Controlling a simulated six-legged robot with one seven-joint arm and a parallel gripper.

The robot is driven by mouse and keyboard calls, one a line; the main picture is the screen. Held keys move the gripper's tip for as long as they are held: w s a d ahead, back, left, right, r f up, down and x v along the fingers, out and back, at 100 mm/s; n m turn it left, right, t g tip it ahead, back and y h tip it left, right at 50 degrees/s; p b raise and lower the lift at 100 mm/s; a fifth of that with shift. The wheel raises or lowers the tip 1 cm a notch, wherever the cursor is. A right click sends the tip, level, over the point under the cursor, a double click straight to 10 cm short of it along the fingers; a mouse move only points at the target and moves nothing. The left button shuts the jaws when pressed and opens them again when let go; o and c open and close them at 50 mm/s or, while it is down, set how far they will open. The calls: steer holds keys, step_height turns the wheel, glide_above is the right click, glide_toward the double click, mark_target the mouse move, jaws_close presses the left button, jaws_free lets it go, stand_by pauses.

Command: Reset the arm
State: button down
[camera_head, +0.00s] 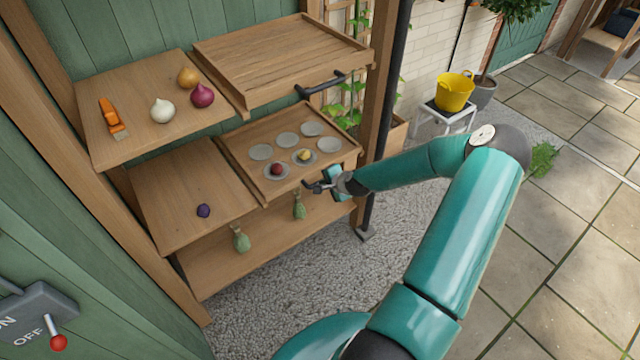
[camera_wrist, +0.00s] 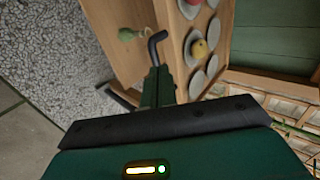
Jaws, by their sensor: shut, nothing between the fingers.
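My gripper (camera_head: 326,184) is at the front edge of the lower pull-out tray (camera_head: 240,153), on the right side of the shelf unit. Its fingers (camera_wrist: 157,84) are shut with nothing between them. A dark bent handle (camera_wrist: 157,40) on the tray front is right by the fingertips in the wrist view; I cannot tell whether they touch. My arm reaches in from the lower right, bent at the elbow. The tray is pulled out and holds several pale saucers. A dark red item (camera_head: 277,169) and a yellow item (camera_head: 304,155) sit on two of them.
The upper drawer (camera_head: 280,60) has a black handle (camera_head: 322,84). Onions and an orange tool (camera_head: 112,118) lie on the upper left shelf. A purple item (camera_head: 203,210) and green bottle-shaped items (camera_head: 240,238) sit lower. A dark post (camera_head: 385,110) stands right of the shelves. Paving to the right is open.

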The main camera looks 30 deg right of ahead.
steer(key=shift+s+r, duration=0.4)
steer(key=shift+s, duration=0.05)
steer(key=s+a+r+n+g+h, duration=0.1)
steer(key=s+a+r+n+g, duration=0.2)
steer(key=a+r, duration=0.45)
steer(key=s+a+r+n, duration=0.3)
steer(key=a+r+n, duration=0.25)
steer(key=r, duration=0.45)
steer(key=s+a+r+n+g+h, duration=0.1)
steer(key=s+a+r+n+g, duration=0.15)
steer(key=a+r+n, duration=0.45)
steer(key=s+a+r+n+t, duration=0.1)
steer(key=s+a+r, duration=0.3)
steer(key=s+r, duration=0.3)
steer(key=s+a+r+n+y, duration=0.1)
steer(key=s+a+r, duration=0.3)
steer(key=s+r, duration=0.3)
steer(key=s, duration=0.3)
steer(key=shift+s+r+t+y, duration=0.25)
steer(key=shift+s+t+y, duration=0.05)
steer(key=shift+s+t, duration=0.1)
